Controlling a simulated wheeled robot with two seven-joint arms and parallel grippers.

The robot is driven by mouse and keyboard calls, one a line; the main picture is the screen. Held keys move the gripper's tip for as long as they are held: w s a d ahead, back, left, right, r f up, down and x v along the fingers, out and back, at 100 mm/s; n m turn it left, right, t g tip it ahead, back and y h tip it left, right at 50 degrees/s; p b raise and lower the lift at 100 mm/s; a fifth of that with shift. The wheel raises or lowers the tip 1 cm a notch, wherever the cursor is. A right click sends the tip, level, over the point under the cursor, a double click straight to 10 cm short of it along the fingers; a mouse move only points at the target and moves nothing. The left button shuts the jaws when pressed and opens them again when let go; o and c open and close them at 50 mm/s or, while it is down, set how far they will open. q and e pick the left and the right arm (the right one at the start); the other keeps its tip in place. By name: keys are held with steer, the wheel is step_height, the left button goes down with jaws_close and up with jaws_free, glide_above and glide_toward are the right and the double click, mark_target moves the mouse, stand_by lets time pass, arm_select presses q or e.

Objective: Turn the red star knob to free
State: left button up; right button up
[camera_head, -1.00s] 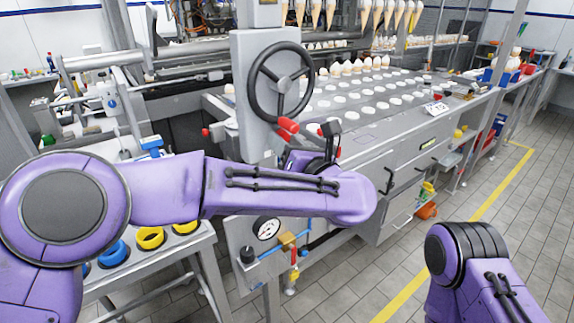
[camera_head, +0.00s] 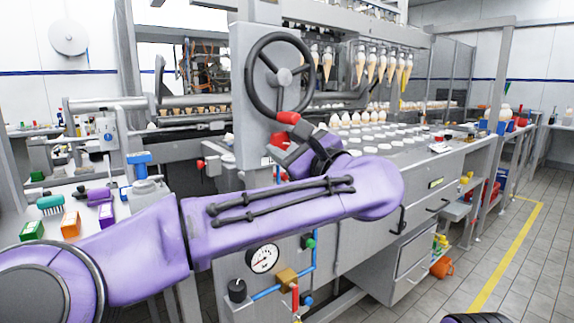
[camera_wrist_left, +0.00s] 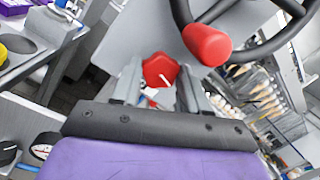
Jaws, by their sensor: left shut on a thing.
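The red star knob (camera_wrist_left: 160,70) sits on the grey machine column in the left wrist view, between the two fingers of my left gripper (camera_wrist_left: 159,86). A short white mark shows on its face. In the head view the knob (camera_head: 279,140) shows only partly, just below the handwheel's red handle. My left gripper (camera_head: 290,158) is against the column there and is shut on the knob; the fingertips are largely hidden by the wrist. My right gripper is not in view.
A black handwheel (camera_head: 279,75) with a red handle (camera_head: 289,117) is close above the gripper. The handle (camera_wrist_left: 207,45) also shows near the right finger in the wrist view. A pressure gauge (camera_head: 263,258) and blue pipes are below my arm.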

arm_select(q)
steer(key=shift+n+y+b, duration=0.4)
steer(key=shift+n+b, duration=0.45)
steer(key=shift+n, duration=0.55)
steer(key=o, duration=1.1)
steer(key=shift+c, duration=0.2)
steer(key=shift+s+d, duration=0.1)
steer(key=v, duration=0.7)
steer(key=shift+b, duration=0.35)
steer(key=shift+s+d, duration=0.1)
